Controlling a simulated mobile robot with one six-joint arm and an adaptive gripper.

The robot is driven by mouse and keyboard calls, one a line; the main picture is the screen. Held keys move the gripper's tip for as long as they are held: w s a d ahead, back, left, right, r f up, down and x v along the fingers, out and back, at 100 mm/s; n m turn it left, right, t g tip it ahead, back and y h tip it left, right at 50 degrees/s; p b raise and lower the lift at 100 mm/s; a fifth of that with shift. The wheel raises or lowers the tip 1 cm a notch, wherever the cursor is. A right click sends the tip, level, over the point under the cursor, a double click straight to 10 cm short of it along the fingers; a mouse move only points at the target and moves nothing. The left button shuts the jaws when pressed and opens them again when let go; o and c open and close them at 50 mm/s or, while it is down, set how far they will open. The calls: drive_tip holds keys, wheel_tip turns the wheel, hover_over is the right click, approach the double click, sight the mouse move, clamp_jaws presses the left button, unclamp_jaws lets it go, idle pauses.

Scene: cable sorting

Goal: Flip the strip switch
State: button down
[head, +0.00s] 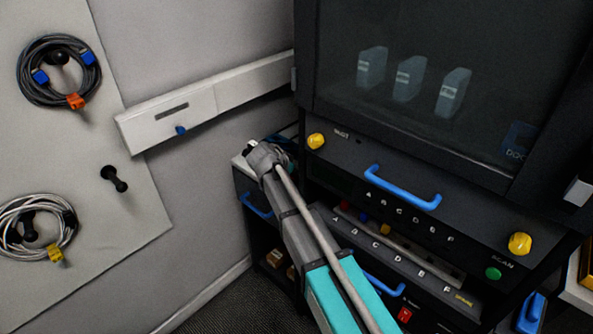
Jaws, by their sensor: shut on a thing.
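A red switch (405,314) shows low at the bottom edge, on the dark rack below the lettered panel. I take it for the strip switch; its rocker position is too small to tell. My gripper (256,150) is at the upper left of it, well apart, over the white-topped cabinet beside the rack. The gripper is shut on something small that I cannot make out. My own wrist hides most of the fingers. A dark coiled cable (283,153) lies just right of the gripper, partly hidden by it.
The black rack has a blue handle (403,188), yellow knobs (519,243) and a green button (493,273). A white rail (190,105) runs along the wall. Cable coils (58,71) hang on the left board. Dark floor (235,307) is clear at the lower middle.

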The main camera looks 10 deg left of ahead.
drive_tip(key=shift+s+a+f, duration=0.15)
drive_tip(key=shift+s+f, duration=0.1)
drive_tip(key=shift+s, duration=0.25)
drive_tip(key=shift+w+r+g+p, duration=0.3)
drive_tip(key=shift+r+p, duration=0.2)
drive_tip(key=shift+p, duration=0.2)
drive_tip(key=r+p, duration=0.3)
drive_tip(key=shift+w+d+r, duration=0.3)
drive_tip(key=shift+w+r, duration=0.05)
drive_tip(key=shift+r, duration=0.05)
drive_tip(key=p+v, duration=0.8)
drive_tip(key=v, duration=0.1)
drive_tip(key=shift+r, duration=0.5)
